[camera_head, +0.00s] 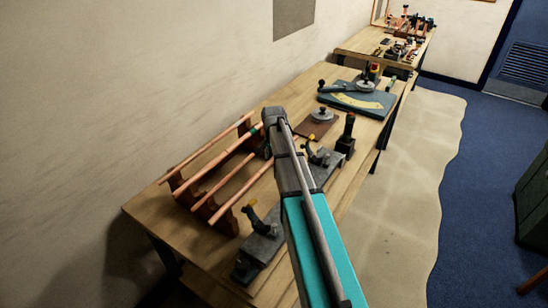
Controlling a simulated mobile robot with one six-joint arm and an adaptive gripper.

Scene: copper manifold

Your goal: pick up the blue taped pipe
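Several copper pipes lie side by side on a brown wooden rack (228,225) at the left of the near workbench. One pipe (216,160) has a small green band near its far end. I cannot make out blue tape on any pipe; the far ends of some are partly behind my arm. My arm reaches from the bottom of the picture up over the bench, and its dark end (267,150) hangs down by the far ends of the pipes. The fingers are too small and hidden to tell whether they are open or touch a pipe.
On the near bench (150,214), a grey clamp fixture (258,245) stands right of the rack. A brown plate (309,128), a dark upright tool (347,134) and a teal bending board (362,103) lie beyond. A second bench (362,42) stands behind.

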